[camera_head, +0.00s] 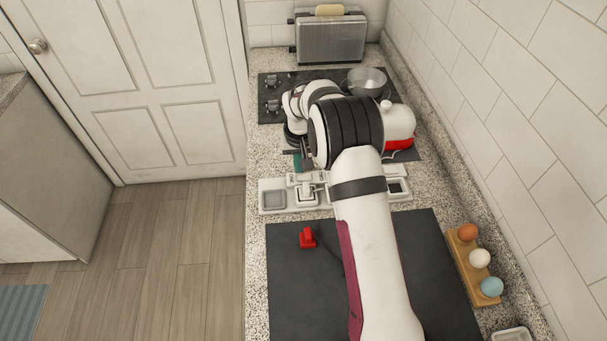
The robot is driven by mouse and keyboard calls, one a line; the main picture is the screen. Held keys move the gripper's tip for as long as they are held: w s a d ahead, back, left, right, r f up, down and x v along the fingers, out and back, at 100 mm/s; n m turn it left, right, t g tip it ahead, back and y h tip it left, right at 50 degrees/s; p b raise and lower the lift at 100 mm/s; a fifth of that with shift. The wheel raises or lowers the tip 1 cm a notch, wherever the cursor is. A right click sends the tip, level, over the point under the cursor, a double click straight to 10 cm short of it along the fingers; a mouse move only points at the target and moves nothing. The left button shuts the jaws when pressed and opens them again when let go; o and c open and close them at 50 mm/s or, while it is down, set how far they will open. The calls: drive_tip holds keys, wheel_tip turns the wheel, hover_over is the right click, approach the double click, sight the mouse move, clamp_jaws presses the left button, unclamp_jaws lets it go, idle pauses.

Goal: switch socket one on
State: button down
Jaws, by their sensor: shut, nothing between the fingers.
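A long pale strip of switches or sockets (273,209) lies across the speckled counter, with square modules along it. A grey square module (273,199) is at its left end, and a white raised part (306,190) stands right of that. Which module is socket one cannot be told, nor any switch position. My gripper (303,167) is shut and empty, just behind the strip near the white raised part. Whether it touches the strip cannot be told. My arm hides part of the strip's middle right.
A red object (307,237) lies on a dark mat (290,290) in front of the strip. Behind are a hob (270,90), a metal pot (366,80), a red-and-white kettle (400,123) and a toaster (330,40). An egg holder (466,262) stands at right, near the tiled wall.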

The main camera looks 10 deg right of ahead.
sight(300, 177)
drive_tip(key=shift+f, duration=0.9)
idle(0.3)
drive_tip(key=shift+r, duration=3.5)
drive_tip(key=s+d+r+m+g, duration=0.1)
drive_tip(key=s+r, duration=0.5)
drive_tip(key=s, duration=0.2)
drive_tip(key=s+d+r+m, duration=0.1)
drive_tip(key=s+r+m, duration=0.1)
drive_tip(key=s+r, duration=0.5)
drive_tip(key=s+f+m+g+y, duration=0.1)
drive_tip(key=s+m, duration=0.1)
drive_tip(key=s, duration=2.2)
drive_tip(key=shift+s+f+m+y, duration=0.25)
drive_tip(key=shift+s+m+y, duration=0.05)
drive_tip(key=shift+y, duration=0.1)
